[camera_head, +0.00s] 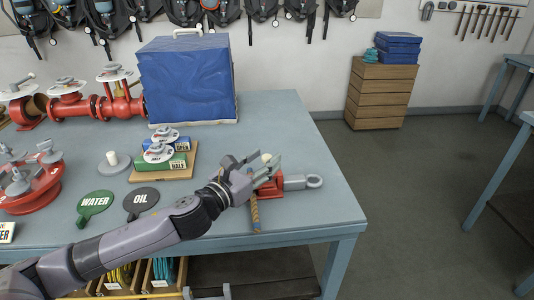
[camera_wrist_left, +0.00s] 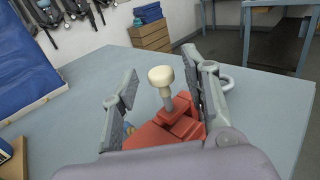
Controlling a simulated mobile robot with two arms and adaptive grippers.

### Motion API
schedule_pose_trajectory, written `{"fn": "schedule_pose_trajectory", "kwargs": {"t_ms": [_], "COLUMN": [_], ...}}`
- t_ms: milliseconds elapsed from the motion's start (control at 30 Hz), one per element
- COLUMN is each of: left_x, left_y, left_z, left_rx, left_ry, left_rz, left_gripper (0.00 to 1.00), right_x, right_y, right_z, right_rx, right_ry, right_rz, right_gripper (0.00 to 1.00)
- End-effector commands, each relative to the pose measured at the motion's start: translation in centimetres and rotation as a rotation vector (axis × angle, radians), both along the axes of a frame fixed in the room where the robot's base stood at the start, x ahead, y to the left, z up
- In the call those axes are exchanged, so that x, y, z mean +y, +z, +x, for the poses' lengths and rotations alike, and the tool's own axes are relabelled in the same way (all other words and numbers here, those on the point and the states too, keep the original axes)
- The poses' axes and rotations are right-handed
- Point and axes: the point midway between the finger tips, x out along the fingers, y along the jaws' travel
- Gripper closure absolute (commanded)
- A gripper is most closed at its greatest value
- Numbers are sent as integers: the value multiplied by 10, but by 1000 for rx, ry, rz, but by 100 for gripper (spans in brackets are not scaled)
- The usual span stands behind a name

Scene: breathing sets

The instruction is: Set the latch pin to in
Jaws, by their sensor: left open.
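The latch pin has a cream round knob (camera_head: 266,157) on a thin metal shaft. It stands upright from a red block (camera_head: 270,187) near the table's right edge. Whether a finger touches the block is hidden. My right gripper is not in view.
A grey ring-ended bar (camera_head: 300,182) sticks out right of the block. A blue-and-tan handle (camera_head: 254,213) lies in front. OIL (camera_head: 140,201) and WATER (camera_head: 95,207) tags, a wooden tray (camera_head: 170,176) and a blue-covered box (camera_head: 187,80) stand left. The table's (camera_head: 325,205) right end is clear.

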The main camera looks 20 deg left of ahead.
Motion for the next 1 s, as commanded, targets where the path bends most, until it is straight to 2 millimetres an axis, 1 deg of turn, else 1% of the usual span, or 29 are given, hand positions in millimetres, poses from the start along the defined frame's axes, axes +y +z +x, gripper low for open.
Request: {"fn": "schedule_pose_trajectory", "kwargs": {"t_ms": [67,200,500,1000], "left_x": [-2,-4,-4,-4], "left_y": [2,1,0,0], "left_z": [10,18,19,19], "left_rx": [-1,-1,1,0], "left_ry": [2,1,-1,0], "left_rz": [-1,1,1,1], "left_gripper": [57,57,57,91], "right_x": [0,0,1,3], "right_y": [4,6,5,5], "right_z": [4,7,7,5], "right_rx": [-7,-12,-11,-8], "right_ry": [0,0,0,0], "right_rz": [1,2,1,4], "right_gripper": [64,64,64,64]}}
